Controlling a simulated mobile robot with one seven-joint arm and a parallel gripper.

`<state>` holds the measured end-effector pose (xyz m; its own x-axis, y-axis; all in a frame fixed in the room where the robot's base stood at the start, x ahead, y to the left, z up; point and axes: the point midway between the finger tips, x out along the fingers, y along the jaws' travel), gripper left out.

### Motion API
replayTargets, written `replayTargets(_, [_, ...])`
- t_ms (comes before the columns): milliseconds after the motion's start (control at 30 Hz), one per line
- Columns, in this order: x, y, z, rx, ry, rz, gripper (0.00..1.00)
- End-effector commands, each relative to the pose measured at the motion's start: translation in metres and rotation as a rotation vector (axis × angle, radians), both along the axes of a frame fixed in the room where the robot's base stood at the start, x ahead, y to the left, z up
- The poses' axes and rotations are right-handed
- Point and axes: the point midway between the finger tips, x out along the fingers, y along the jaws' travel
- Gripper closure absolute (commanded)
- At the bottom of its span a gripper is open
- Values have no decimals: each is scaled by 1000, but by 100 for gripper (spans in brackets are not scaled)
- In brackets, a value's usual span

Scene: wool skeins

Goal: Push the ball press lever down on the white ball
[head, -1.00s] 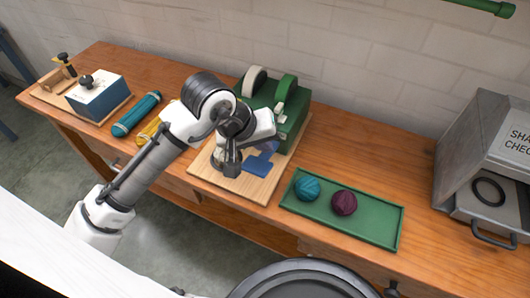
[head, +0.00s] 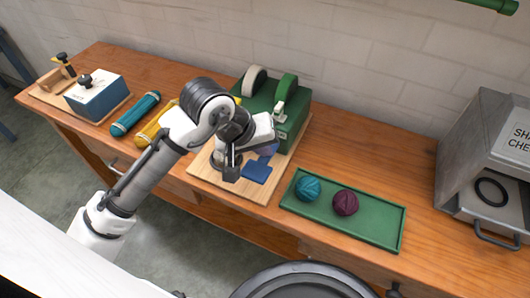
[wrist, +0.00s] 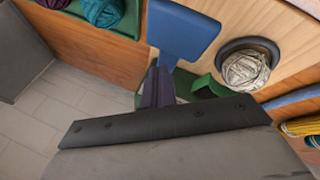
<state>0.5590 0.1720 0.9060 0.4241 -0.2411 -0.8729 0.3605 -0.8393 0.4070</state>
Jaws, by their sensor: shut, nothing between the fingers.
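The green ball press (head: 292,122) stands on a light wooden board at the back of the bench. A blue paddle, seemingly its lever (head: 257,172), sits at the front; the wrist view shows its flat blue plate (wrist: 181,30). The white ball (wrist: 243,70) of wound yarn sits in a dark round cup beside the plate, uncovered in the wrist view. In the head view my arm hides the ball. My gripper (head: 232,173) is shut and empty, low over the board, left of the plate. Its fingers (wrist: 157,88) show near the plate's narrow end; I cannot tell whether they touch.
A green tray (head: 380,233) with a teal and a maroon ball lies to the right. A grey metal box (head: 480,160) stands at the far right. Teal and yellow skeins (head: 136,113) and a blue box (head: 98,98) lie left. Bare bench is right of the press.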

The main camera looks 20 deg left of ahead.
Motion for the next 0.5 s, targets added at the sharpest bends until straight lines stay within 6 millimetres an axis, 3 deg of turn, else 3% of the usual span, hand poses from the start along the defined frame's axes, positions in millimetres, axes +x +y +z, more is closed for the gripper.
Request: replayTargets(500, [-2, 0, -7, -1, 2, -1, 100])
